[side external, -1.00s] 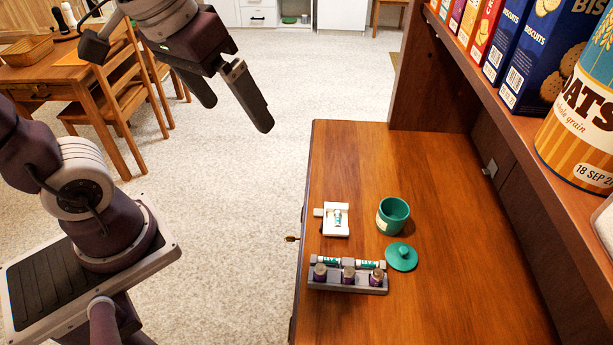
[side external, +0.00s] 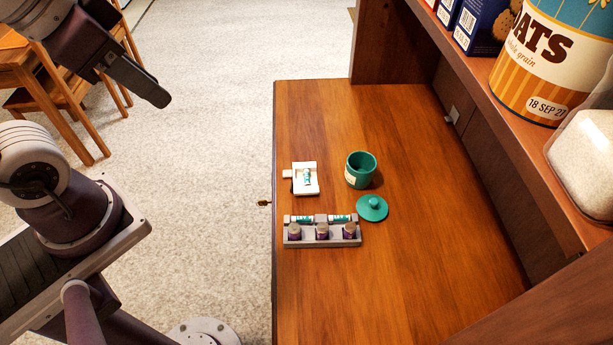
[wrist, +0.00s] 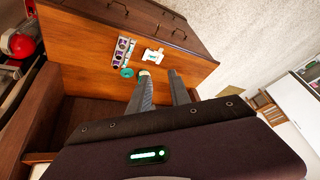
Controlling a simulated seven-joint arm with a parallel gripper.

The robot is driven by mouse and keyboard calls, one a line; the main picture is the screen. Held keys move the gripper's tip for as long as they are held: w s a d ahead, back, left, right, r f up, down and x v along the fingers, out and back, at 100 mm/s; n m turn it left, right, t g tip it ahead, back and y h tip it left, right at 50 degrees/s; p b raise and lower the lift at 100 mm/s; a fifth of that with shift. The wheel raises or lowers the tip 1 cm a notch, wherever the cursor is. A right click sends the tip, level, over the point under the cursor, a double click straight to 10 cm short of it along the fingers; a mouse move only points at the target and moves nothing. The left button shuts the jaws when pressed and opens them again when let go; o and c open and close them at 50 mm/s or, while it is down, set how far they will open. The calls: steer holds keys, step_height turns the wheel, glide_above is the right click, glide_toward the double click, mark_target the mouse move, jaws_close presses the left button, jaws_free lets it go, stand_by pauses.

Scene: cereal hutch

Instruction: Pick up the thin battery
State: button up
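Slim white-and-teal batteries lie end to end along the back of a grey rack (side external: 349,241): a left one (side external: 301,219) and a right one (side external: 340,218). Thicker, dark purple cells (side external: 322,231) stand upright in the rack's front row. Another white-and-teal battery (side external: 307,177) lies in a small white holder (side external: 305,190) behind the rack. In the wrist view the rack (wrist: 123,52) and holder (wrist: 153,57) are small and distant. My gripper (wrist: 160,74) is open and empty, its fingers apart. In the side view it hangs at top left, over the floor, well away from the desk.
A green cup (side external: 361,172) and its teal lid (side external: 372,208) stand right of the holder and rack. A shelf with an oats canister (side external: 545,60) and biscuit boxes overhangs the wooden desk (side external: 420,270) on the right. Bare desk surrounds the small items.

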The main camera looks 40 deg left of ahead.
steer(key=w+f+m+g, duration=0.2)
steer(key=w+m, duration=0.4)
steer(key=w, duration=0.3)
steer(key=m+g+y, duration=0.1)
steer(key=m+g, duration=0.1)
steer(key=m, duration=1.7)
glide_above(307, 176)
steer(key=s+d, duration=0.1)
step_height(307, 176, down, 26)
steer(key=f, duration=0.8)
steer(key=shift+w+a, duration=0.3)
steer(key=shift+a, duration=0.05)
jaws_close()
